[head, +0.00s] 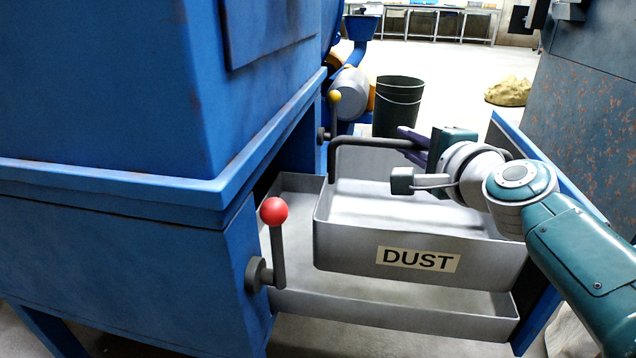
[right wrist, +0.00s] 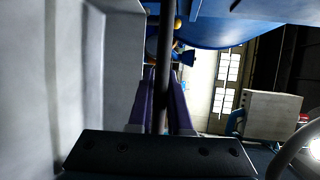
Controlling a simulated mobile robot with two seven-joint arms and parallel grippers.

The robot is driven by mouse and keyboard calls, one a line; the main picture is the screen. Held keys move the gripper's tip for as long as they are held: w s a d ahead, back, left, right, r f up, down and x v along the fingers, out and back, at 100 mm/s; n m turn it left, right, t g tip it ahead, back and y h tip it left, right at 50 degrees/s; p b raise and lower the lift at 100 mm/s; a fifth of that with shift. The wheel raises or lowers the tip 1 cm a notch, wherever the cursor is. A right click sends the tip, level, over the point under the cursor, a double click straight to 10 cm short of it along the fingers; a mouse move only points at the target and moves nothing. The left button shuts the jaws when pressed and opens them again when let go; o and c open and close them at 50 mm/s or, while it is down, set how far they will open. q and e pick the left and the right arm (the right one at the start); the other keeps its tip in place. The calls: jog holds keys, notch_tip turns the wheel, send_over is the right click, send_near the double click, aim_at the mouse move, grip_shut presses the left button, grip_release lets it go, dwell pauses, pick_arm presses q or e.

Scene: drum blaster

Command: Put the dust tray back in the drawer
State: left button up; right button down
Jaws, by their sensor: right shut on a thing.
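The dust tray (head: 345,248) is a grey metal box with a "DUST" label on its front and a dark bar handle (head: 372,143) above it. My right gripper (head: 412,143) is shut on the handle. In the right wrist view its purple fingers (right wrist: 163,105) stand on both sides of the dark bar (right wrist: 162,60), with the grey tray wall (right wrist: 110,70) at left. The drawer (head: 400,312) is a shallow grey tray pulled out of the blue machine. The dust tray is over the drawer, its bottom hiding much of the inside. Whether they touch is unclear. My left gripper is not in view.
The blue machine (head: 110,240) stands at left, with a red-knobbed lever (head: 275,212) and a yellow-knobbed lever (head: 334,98) beside the drawer opening. A blue panel (head: 540,150) borders the drawer at right. A dark bucket (head: 397,105) stands behind on the floor, near a sand pile (head: 508,91).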

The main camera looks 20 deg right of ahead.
aim_at(396, 215)
notch_tip(396, 215, down, 9)
jog(key=b, duration=0.7)
jog(key=shift+w, duration=0.1)
jog(key=shift+r, duration=0.2)
jog(key=shift+f, duration=0.1)
jog(key=c, duration=1.3)
grip_release()
jog(key=shift+f, duration=0.2)
jog(key=o, duration=0.5)
jog(key=shift+c, duration=0.2)
jog(key=shift+r, duration=0.1)
